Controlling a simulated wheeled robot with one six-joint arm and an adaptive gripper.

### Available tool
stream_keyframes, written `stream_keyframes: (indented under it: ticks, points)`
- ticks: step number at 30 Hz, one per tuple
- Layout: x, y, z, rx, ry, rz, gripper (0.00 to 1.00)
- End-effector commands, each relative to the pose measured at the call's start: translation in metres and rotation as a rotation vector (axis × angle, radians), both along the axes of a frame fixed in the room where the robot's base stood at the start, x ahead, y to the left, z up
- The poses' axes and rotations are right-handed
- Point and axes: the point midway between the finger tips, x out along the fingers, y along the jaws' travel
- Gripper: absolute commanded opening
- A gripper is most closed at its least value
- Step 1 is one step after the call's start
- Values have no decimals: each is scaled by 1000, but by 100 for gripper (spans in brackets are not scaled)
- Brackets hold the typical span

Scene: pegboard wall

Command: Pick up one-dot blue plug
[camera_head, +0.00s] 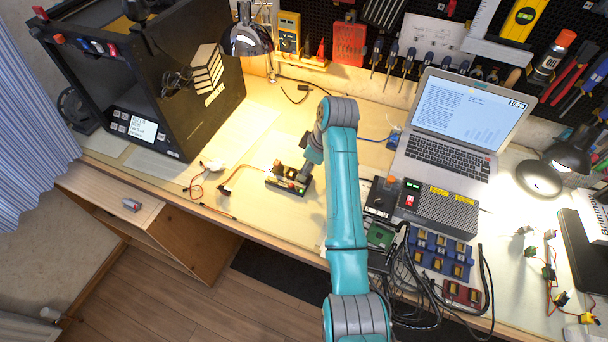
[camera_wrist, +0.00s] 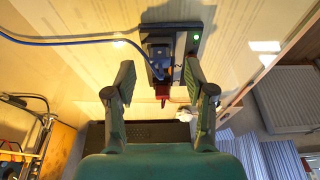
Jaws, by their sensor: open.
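In the wrist view my gripper (camera_wrist: 160,78) is open, with its two fingers apart and nothing gripped. Beyond and between the fingertips is a dark plug with blue parts (camera_wrist: 158,54), seated at a black socket block (camera_wrist: 203,32) that has a green light. I cannot make out a dot mark on it. A red piece (camera_wrist: 161,91) shows just below the plug. In the head view my gripper (camera_head: 307,168) reaches down beside the black socket block (camera_head: 288,183) on the bench; my arm partly hides the fingers.
A blue cable (camera_wrist: 70,41) crosses left of the plug. A laptop (camera_head: 450,120), a grey power box (camera_head: 438,210) and a blue rack (camera_head: 440,255) stand right of my arm. A black printer-like box (camera_head: 190,110) stands left. Red wire (camera_head: 232,175) lies near the socket block.

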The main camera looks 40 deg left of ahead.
Motion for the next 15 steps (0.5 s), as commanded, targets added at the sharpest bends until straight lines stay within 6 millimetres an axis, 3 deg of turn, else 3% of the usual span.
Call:
stream_keyframes:
  ticks: [6, 14, 15]
  points:
    - [-1, 6, -22, 0, 0, 0, 54]
    - [-1, 7, -24, 1, -1, 0, 54]
    - [-1, 7, -24, 0, -1, 0, 47]
